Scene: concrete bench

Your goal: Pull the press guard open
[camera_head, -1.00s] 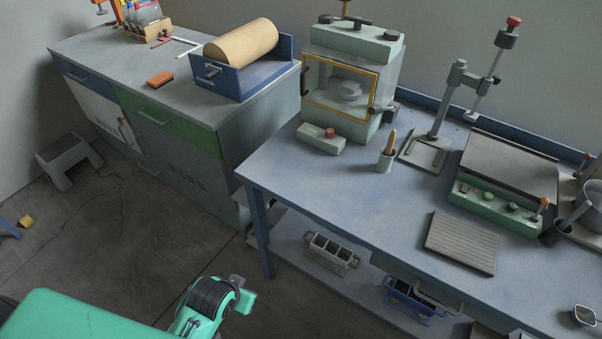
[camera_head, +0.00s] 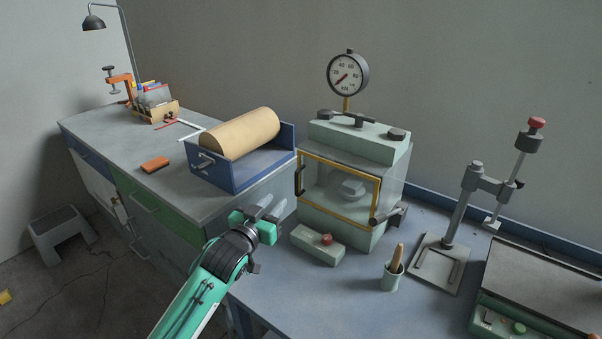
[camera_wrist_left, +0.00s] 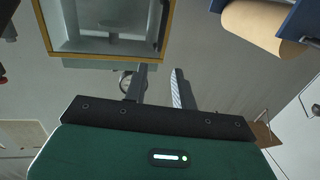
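The press (camera_head: 352,150) is a pale green machine on the blue-grey bench. Its guard (camera_head: 337,213) is a clear panel in a yellow frame and looks shut across the front. A dark upright handle (camera_head: 299,180) is on the guard's left side. In the left wrist view the guard frame (camera_wrist_left: 104,58) shows at the top left. My left gripper (camera_head: 266,211) is in front and to the left of the handle, apart from it. Its two fingers stand apart with nothing between them in the left wrist view (camera_wrist_left: 158,80). My right gripper is out of view.
A green block with a red button (camera_head: 322,243) and a cup with a wooden-handled tool (camera_head: 392,277) stand before the press. A blue tray with a tan roll (camera_head: 240,160) is on the left cabinet. A gauge (camera_head: 347,75) rises above the press. A stand (camera_head: 455,220) is at right.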

